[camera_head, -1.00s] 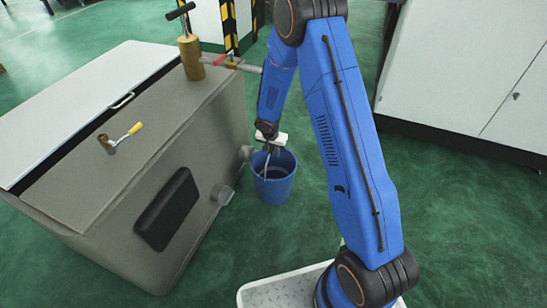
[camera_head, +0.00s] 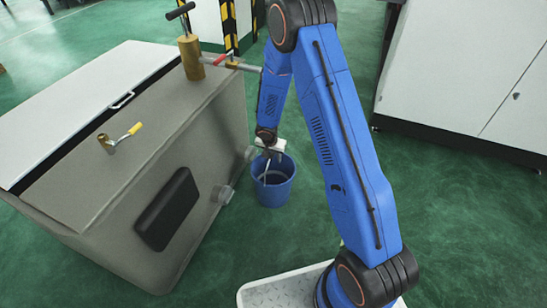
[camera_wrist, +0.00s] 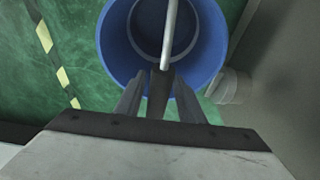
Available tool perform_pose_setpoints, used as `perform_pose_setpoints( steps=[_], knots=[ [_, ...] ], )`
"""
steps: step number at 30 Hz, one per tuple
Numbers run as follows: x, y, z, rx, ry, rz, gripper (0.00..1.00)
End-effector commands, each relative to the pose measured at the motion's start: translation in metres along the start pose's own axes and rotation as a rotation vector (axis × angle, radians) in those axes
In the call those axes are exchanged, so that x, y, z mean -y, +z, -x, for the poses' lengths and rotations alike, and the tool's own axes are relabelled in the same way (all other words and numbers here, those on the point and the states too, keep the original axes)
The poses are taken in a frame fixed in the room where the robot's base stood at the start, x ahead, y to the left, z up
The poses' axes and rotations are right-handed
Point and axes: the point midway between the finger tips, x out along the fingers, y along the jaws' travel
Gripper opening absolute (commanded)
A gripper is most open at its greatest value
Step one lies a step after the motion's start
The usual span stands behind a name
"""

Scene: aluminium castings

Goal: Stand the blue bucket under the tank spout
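The blue bucket (camera_head: 273,194) is upright beside the right side of the grey tank (camera_head: 120,175); I cannot tell whether its base touches the floor. In the wrist view I look down into the bucket (camera_wrist: 116,48), which looks empty.
A brass T-handled tool (camera_head: 190,57) and a yellow-handled tool (camera_head: 118,140) rest on the tank top. White cabinets (camera_head: 470,75) stand at right. Green floor right of the bucket is clear.

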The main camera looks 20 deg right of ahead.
Motion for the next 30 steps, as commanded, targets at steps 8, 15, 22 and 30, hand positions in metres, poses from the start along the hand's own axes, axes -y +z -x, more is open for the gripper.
perform_pose_setpoints(
  steps=[8,15,22,30],
  knots=[
    [0.000,-0.001,0.005,0.000,-0.001,-0.001,0.35],
    [0.001,-0.001,0.038,-0.002,-0.002,-0.001,0.35],
    [0.000,-0.001,0.076,-0.002,-0.002,-0.001,0.35],
    [0.001,-0.001,0.111,-0.002,-0.001,0.000,0.35]
  ],
)
